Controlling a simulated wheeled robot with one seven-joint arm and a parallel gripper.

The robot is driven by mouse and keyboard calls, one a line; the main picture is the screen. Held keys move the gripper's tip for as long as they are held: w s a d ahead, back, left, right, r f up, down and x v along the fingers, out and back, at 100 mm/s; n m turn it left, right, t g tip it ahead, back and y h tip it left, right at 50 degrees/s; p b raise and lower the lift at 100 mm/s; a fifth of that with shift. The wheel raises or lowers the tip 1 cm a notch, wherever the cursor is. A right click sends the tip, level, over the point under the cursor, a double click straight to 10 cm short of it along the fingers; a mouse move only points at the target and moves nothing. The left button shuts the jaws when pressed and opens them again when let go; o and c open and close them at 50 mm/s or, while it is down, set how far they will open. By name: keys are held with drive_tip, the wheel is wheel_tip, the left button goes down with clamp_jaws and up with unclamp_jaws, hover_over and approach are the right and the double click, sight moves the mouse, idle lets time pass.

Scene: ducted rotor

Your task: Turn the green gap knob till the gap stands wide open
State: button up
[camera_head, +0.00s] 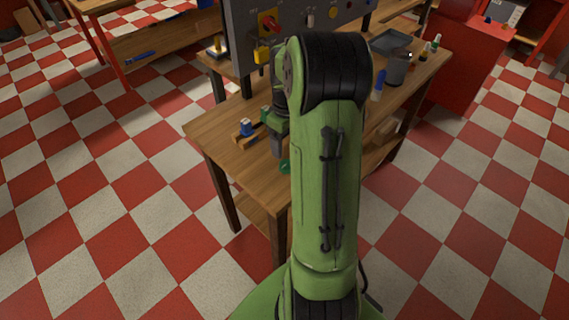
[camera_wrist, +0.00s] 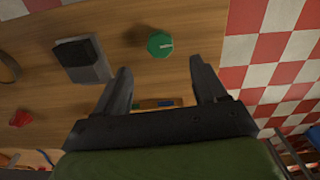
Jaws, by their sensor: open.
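The green gap knob (camera_wrist: 160,44) is round with a pale pointer line, which points right in the wrist view. It sits on the wooden tabletop near its edge. A small green piece that looks like the same knob (camera_head: 285,166) shows at the table's front edge in the head view, partly hidden by my arm. My gripper (camera_wrist: 160,64) is open and empty, its two fingers pointing towards the knob, one to each side of it. The knob appears just past the fingertips; I cannot tell the height between them. In the head view my arm hides most of the gripper.
A grey block with a black top (camera_wrist: 88,62) stands left of the knob, with a red piece (camera_wrist: 20,118) farther left. The wooden table (camera_head: 210,128) carries a blue-topped item (camera_head: 245,128). A grey panel (camera_head: 300,22) stands behind. Checkered floor lies around.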

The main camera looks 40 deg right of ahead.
sight(287, 165)
wheel_tip(287, 165, down, 8)
drive_tip(key=shift+f+b, duration=0.25)
drive_tip(key=shift+b, duration=0.55)
drive_tip(key=c, duration=1.1)
drive_tip(key=shift+o, duration=0.2)
